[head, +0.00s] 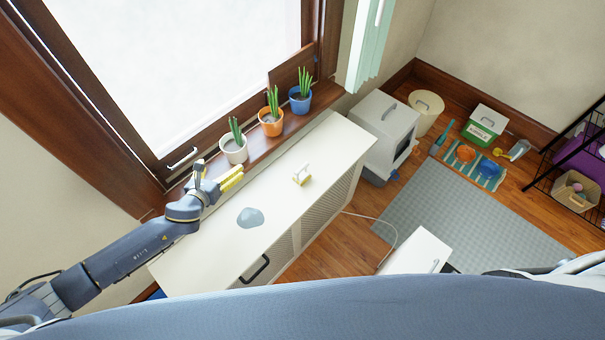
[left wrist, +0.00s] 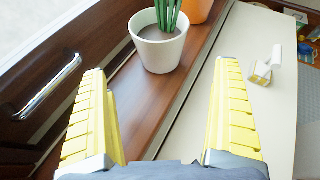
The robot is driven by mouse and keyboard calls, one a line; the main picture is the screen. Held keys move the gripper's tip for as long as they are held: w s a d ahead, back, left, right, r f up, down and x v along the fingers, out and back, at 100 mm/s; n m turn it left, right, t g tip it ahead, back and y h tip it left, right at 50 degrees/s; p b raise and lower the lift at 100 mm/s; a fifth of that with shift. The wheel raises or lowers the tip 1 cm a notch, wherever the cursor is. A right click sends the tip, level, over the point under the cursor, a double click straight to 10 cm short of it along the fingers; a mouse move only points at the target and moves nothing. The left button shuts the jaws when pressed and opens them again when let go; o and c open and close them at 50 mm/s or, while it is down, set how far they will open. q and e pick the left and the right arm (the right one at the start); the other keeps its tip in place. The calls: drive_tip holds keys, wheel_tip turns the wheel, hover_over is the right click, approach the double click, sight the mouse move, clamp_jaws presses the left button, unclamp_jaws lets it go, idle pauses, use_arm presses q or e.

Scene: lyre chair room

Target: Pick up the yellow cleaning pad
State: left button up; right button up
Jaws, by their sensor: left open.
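The cleaning pad (head: 302,176) is a small piece with a white upper part and some yellow low on it. It lies on the white cabinet top (head: 325,145), right of my left gripper. It also shows at the upper right of the left wrist view (left wrist: 262,70). My left gripper (head: 231,180) has yellow ribbed fingers. It is by the windowsill edge of the cabinet, apart from the pad. In the left wrist view its fingers (left wrist: 161,75) are spread with nothing held between them. My right gripper is not in view.
A white plant pot (head: 234,151), an orange pot (head: 271,124) and a blue pot (head: 300,101) stand on the windowsill near my left gripper. A grey-blue patch (head: 250,217) lies on the cabinet. The window handle (left wrist: 45,88) juts out at left.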

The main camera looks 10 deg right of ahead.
use_arm(q)
drive_tip(key=shift+c, duration=0.2)
drive_tip(key=c, duration=1.2)
